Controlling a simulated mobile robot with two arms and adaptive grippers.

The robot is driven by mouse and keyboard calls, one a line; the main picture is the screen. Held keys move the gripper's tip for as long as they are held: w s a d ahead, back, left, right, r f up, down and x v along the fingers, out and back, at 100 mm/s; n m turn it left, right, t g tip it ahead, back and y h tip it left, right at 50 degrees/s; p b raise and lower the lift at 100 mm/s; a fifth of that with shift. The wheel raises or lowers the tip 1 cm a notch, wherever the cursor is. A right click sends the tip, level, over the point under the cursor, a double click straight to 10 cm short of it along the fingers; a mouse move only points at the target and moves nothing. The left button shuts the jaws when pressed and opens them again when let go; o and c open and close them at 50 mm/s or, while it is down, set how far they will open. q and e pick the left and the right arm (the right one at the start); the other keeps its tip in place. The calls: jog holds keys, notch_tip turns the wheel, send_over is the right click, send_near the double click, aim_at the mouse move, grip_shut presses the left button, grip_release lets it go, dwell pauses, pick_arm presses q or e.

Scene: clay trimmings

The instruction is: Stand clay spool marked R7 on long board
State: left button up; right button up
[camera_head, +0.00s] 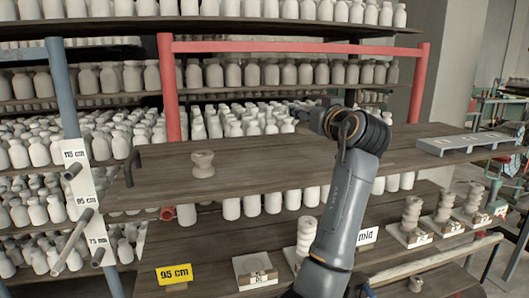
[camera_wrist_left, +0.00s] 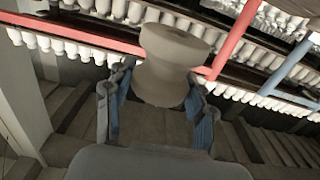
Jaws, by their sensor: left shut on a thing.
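My left gripper (camera_wrist_left: 155,105) is shut on a pale clay spool (camera_wrist_left: 175,50), which sits between its two blue-padded fingers in the left wrist view. In the head view the left gripper (camera_head: 325,115) is over the far side of the long brown board (camera_head: 270,165), partly hidden by my own arm; the held spool cannot be made out there. Another short clay spool (camera_head: 203,164) stands upright on the left part of the board, apart from the gripper. I cannot read an R7 mark on either spool. My right gripper is out of view.
A grey tray (camera_head: 463,144) lies at the board's right end, and a dark handle (camera_head: 130,165) stands at its left end. Below are stacked spools (camera_head: 411,213) on cards, an empty card (camera_head: 250,264) and a yellow 95 cm sign (camera_head: 174,273). Bottle-filled shelves stand behind.

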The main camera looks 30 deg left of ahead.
pick_arm(q)
jog(key=a+f+p, duration=0.1)
jog(key=a+f, duration=0.1)
jog(key=a, duration=0.1)
jog(key=a+f+p, duration=0.2)
jog(key=a+f, duration=0.1)
jog(key=a, duration=0.1)
jog(key=a+f+p, duration=0.1)
jog(key=a+f, duration=0.2)
jog(key=a, duration=0.1)
jog(key=shift+w+a, duration=0.15)
jog(key=shift+w, duration=0.05)
jog(key=f+p, duration=0.1)
jog(key=f, duration=0.1)
jog(key=a+f+p, duration=0.1)
jog(key=shift+f+p, duration=0.4)
jog(key=shift+f, duration=0.15)
jog(key=shift+d, duration=0.1)
jog(key=shift+f, duration=0.1)
jog(key=o, duration=1.4)
jog(key=shift+c, duration=0.2)
